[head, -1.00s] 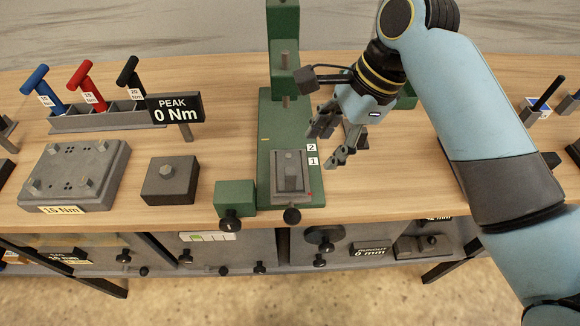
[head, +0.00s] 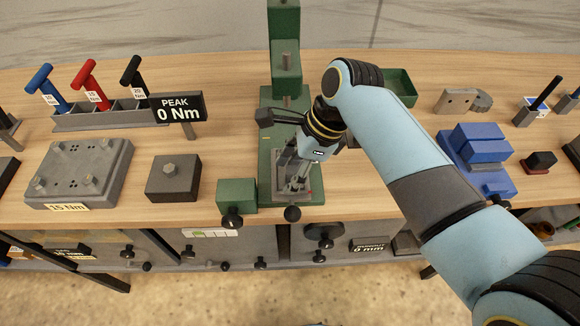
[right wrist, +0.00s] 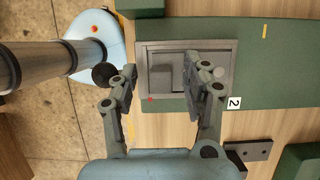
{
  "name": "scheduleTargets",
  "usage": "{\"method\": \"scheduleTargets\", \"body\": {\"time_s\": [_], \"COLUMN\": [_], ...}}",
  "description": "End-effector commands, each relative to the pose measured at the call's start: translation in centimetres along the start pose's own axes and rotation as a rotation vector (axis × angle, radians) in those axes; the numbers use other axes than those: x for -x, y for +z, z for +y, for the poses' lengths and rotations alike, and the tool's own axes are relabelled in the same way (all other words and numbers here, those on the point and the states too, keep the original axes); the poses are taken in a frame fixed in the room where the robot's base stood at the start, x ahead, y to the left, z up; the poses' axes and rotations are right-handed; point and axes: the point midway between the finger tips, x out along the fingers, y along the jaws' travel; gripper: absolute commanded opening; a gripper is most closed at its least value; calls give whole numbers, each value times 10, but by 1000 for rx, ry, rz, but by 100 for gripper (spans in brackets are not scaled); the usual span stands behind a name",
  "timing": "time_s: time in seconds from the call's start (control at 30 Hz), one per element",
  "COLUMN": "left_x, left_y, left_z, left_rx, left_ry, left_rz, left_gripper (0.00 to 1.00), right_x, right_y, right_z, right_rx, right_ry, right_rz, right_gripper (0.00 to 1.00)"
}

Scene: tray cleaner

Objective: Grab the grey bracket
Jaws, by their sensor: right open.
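The grey bracket (right wrist: 162,78) appears to be the grey part seated in a shallow rectangular grey fixture (right wrist: 190,47) on the green press base (right wrist: 265,65). My right gripper (right wrist: 162,76) is open above the fixture, one finger over its middle and the other just outside its left edge in the right wrist view. A raised part of the bracket shows between the fingers; I cannot tell whether they touch it. In the head view the right gripper (head: 296,184) covers much of the fixture. My left gripper is not in view.
The green press column (head: 285,60) stands behind the fixture. A green block (head: 236,194) with a black knob is left of it. A grey block (head: 173,178) and the PEAK display (head: 177,107) are farther left. A green tray (head: 398,88) and blue blocks (head: 480,150) are on the right.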

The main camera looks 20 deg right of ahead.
Motion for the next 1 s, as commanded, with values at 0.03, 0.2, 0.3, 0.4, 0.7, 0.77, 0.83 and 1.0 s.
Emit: {"method": "scheduleTargets", "body": {"time_s": [0.03,0.2,0.3,0.4,0.7,0.77,0.83,1.0], "left_x": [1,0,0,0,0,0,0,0], "left_y": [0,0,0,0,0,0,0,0], "left_z": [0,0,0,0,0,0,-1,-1], "left_rx": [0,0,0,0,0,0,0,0], "left_ry": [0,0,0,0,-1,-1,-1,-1], "left_rz": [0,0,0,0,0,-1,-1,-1], "left_gripper": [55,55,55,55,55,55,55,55], "right_x": [-2,-3,-3,-3,-3,-3,-3,-2], "right_y": [0,0,0,0,0,0,0,0], "right_z": [0,0,0,0,0,0,0,-1], "right_rx": [0,1,1,1,1,1,1,1], "right_ry": [0,-1,-1,-1,-1,-1,-1,-2], "right_rz": [0,0,0,0,0,0,0,0], "right_gripper": [48,48,40,27,0,0,0,0]}}
